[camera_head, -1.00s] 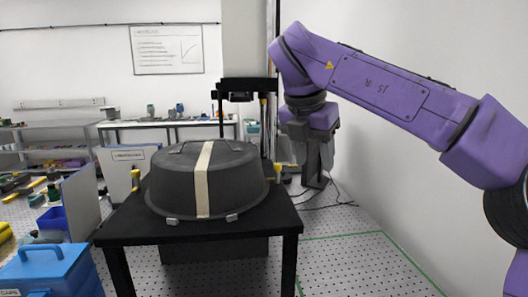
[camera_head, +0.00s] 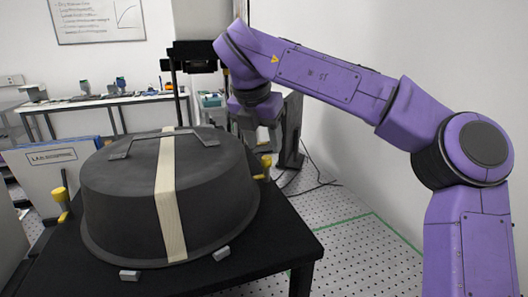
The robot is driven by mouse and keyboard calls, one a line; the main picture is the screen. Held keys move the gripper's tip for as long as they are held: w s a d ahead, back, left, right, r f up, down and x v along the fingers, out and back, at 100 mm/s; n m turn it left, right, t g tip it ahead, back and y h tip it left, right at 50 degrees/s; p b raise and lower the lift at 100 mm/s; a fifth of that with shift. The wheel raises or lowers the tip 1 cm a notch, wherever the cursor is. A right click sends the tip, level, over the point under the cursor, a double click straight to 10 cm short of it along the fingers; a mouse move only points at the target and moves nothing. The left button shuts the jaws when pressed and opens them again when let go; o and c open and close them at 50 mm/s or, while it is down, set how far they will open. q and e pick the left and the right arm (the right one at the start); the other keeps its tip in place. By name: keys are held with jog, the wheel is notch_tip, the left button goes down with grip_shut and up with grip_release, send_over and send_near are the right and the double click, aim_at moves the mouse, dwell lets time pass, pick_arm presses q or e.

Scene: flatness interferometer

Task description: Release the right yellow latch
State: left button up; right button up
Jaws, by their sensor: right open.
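The right yellow latch (camera_head: 265,165) stands at the right edge of the dark round cover (camera_head: 112,205), which sits on a black table. A second yellow latch (camera_head: 61,196) is on the cover's left side. My right gripper (camera_head: 262,146) comes in from the right and points down just above and beside the right latch. It is open; its fingers are small and partly blurred, and I cannot tell whether they touch the latch. My left gripper is out of view.
A pale strap (camera_head: 170,205) runs over the cover, and a dark handle (camera_head: 135,142) lies on its top. The black table (camera_head: 265,250) has bare room at its front right. A dark upright unit (camera_head: 291,132) stands behind my right gripper.

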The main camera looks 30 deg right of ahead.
aim_at(267, 158)
jog(key=x, duration=0.5)
jog(key=shift+w+a+r, duration=0.1)
jog(key=shift+w, duration=0.25)
jog(key=shift+s, duration=0.2)
grip_shut()
